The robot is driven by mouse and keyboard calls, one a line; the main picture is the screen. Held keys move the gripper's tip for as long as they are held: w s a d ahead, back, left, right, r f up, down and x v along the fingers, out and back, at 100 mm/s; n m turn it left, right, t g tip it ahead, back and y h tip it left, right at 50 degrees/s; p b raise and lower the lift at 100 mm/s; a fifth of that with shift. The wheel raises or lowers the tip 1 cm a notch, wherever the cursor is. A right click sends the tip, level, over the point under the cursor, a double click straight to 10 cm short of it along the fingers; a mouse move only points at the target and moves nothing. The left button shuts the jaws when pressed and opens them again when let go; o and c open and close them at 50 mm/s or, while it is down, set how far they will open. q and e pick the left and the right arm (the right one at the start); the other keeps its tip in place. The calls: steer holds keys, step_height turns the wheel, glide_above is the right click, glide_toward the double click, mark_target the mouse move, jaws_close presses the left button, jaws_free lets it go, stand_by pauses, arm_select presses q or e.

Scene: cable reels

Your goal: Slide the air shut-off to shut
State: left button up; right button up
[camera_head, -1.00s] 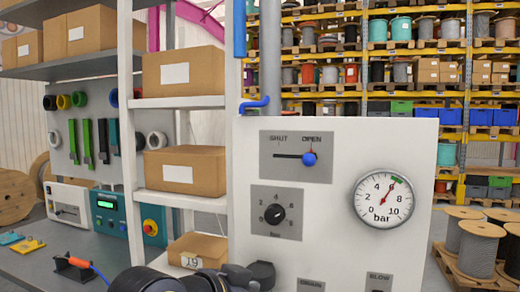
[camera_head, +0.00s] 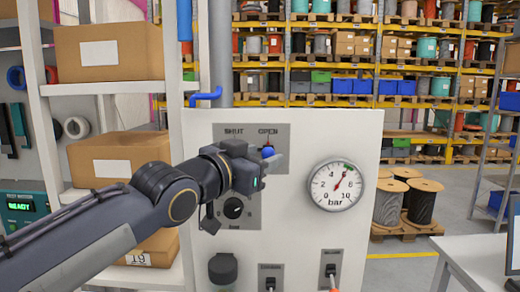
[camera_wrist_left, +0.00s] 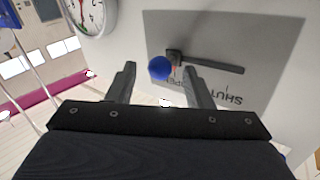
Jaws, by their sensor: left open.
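The air shut-off is a slider with a blue knob (camera_head: 267,152) on a grey plate (camera_head: 278,131) marked SHUT at left and OPEN at right. The knob sits at the OPEN end. In the left wrist view the blue knob (camera_wrist_left: 160,68) and its dark slot (camera_wrist_left: 215,64) show, with the lettering upside down. My left gripper (camera_wrist_left: 160,82) is open, its fingers pointing at the plate with the knob between and just beyond the tips. In the head view my left gripper (camera_head: 262,170) covers part of the plate and slot. My right gripper is out of view.
Below on the white panel (camera_head: 350,145) are a selector dial (camera_head: 233,208), a pressure gauge (camera_head: 335,185) and two lower switches. Shelves with cardboard boxes (camera_head: 118,158) stand left of the panel. A white table (camera_head: 480,262) is at the right.

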arm_select(q)
steer(key=shift+w+d, duration=0.2)
steer(key=shift+w, duration=0.05)
jaws_close()
